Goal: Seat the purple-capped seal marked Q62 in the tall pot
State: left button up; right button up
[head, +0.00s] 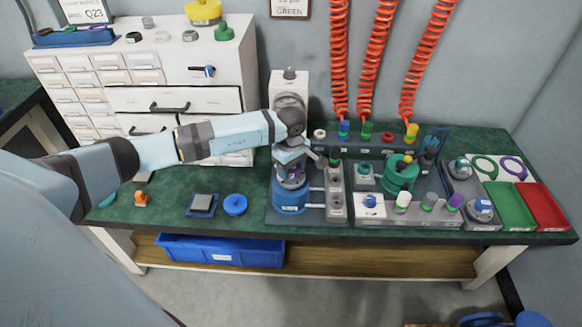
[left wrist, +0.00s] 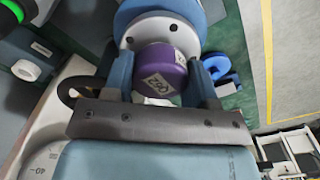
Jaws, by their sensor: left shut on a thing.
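The purple-capped seal (left wrist: 160,72) has a label reading Q62 and shows in the left wrist view between my left gripper's fingers. My left gripper (head: 291,172) is shut on it, over the blue pot (head: 290,200) on the bench in the head view. In the left wrist view the blue pot (left wrist: 150,18) shows a pale top face with dark holes just beyond the cap. The seal's lower part is hidden, so I cannot tell how deep it sits in the pot. My right gripper is not in view.
A grey rack (head: 336,203) stands right of the pot. A green pot (head: 402,172) and several capped seals stand farther right, beside a green tray (head: 512,206) and a red tray (head: 546,206). A blue lid (head: 235,204) lies left. Red coiled hoses hang behind.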

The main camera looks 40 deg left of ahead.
pick_arm(q)
jog(key=shift+f+b, duration=0.7)
jog(key=shift+f, duration=0.25)
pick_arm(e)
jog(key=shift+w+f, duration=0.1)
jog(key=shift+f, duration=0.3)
pick_arm(q)
jog(key=o, duration=1.3)
jog(key=shift+r, duration=0.9)
notch_tip(320, 180, up, 12)
jog(key=p, duration=0.1)
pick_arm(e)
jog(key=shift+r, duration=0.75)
